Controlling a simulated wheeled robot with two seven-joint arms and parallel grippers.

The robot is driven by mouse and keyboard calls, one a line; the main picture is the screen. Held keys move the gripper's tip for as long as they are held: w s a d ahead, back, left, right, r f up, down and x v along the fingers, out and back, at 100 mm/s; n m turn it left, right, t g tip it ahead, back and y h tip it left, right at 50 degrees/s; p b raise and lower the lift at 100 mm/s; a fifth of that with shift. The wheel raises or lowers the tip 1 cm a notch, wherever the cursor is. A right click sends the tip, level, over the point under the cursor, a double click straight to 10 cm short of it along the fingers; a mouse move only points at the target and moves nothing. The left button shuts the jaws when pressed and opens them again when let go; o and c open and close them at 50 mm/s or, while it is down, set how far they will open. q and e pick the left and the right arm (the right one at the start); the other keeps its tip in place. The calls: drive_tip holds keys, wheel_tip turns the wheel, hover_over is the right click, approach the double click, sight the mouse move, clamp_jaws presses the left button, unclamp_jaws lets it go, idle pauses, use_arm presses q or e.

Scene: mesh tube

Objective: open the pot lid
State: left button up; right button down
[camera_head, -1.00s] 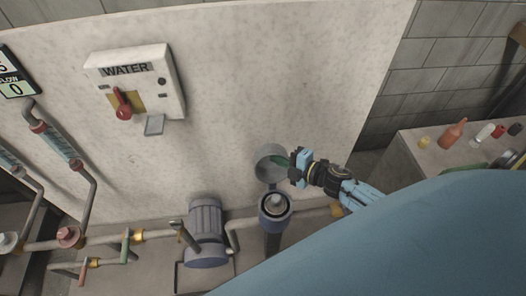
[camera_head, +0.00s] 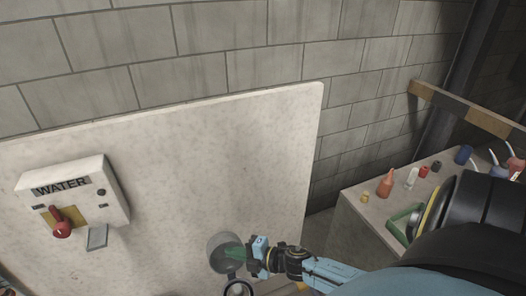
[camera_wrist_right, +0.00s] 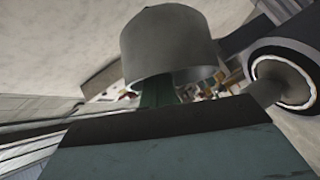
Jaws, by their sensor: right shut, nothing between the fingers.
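The pot lid (camera_head: 222,243) is a grey round cup, standing raised on its side by the white panel. It also shows in the right wrist view (camera_wrist_right: 168,40), with its open side towards my gripper. The pot's dark rim (camera_head: 238,288) shows at the bottom edge of the head view, uncovered. In the wrist view the pot (camera_wrist_right: 290,78) is at the right with a pale round part inside. My right gripper (camera_head: 236,254) is shut and empty, its green fingers at the lid's open side. Whether they touch the lid I cannot tell. My left gripper is not in view.
A white panel (camera_head: 200,150) with a WATER switch box (camera_head: 73,200) stands behind the lid. A grey bench (camera_head: 362,222) with an orange bottle (camera_head: 386,183) and several small containers is at the right. A block wall (camera_head: 220,50) is behind.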

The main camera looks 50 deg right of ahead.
drive_tip(key=v, duration=1)
drive_tip(key=shift+s, duration=0.45)
drive_tip(key=shift+a, duration=0.1)
